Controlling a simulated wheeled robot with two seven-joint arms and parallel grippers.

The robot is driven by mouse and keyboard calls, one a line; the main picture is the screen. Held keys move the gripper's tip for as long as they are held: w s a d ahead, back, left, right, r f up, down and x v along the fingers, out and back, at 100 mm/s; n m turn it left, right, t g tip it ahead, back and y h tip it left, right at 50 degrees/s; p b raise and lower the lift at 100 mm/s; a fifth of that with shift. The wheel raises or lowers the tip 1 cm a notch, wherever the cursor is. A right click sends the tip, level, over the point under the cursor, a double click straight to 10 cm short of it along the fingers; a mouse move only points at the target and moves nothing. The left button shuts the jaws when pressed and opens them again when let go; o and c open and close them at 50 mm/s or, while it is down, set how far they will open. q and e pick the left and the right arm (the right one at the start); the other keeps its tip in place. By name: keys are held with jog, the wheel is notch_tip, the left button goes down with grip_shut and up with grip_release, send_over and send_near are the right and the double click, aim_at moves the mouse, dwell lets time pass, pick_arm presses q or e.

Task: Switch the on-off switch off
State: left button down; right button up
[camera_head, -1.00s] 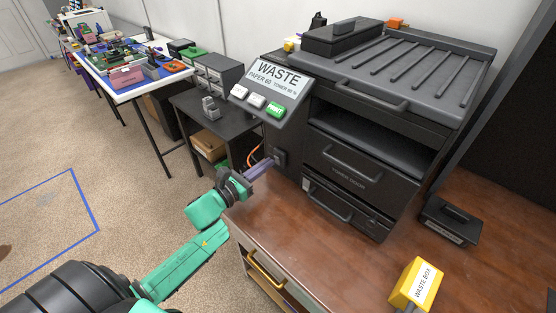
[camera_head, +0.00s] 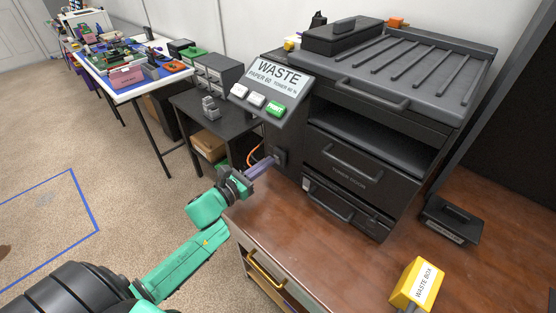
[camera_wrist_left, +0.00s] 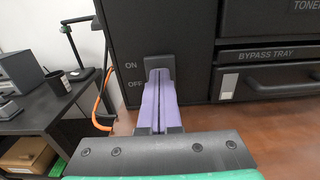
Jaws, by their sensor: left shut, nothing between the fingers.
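The black printer (camera_head: 345,152) stands on the brown table, and its on-off switch (camera_head: 281,157) is low on its left side panel. In the left wrist view the switch housing (camera_wrist_left: 158,62) is a dark block beside the printed words ON above and OFF below. My left gripper (camera_head: 273,161) has purple fingers, shut and empty, with the tips right at the switch. In the left wrist view the fingertips (camera_wrist_left: 159,74) cover the lower part of the switch, so its rocker position is hidden. I cannot tell whether they touch it. My right gripper is not in view.
An orange cable (camera_wrist_left: 97,103) hangs at the printer's left. A dark side table (camera_head: 190,99) with grey drawers stands beyond.

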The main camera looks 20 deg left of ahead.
pick_arm(q)
jog(key=shift+b+x, duration=0.4)
jog(key=shift+x, duration=0.5)
jog(key=shift+v, duration=1.1)
jog(key=p+v, duration=0.1)
jog(key=v, duration=0.3)
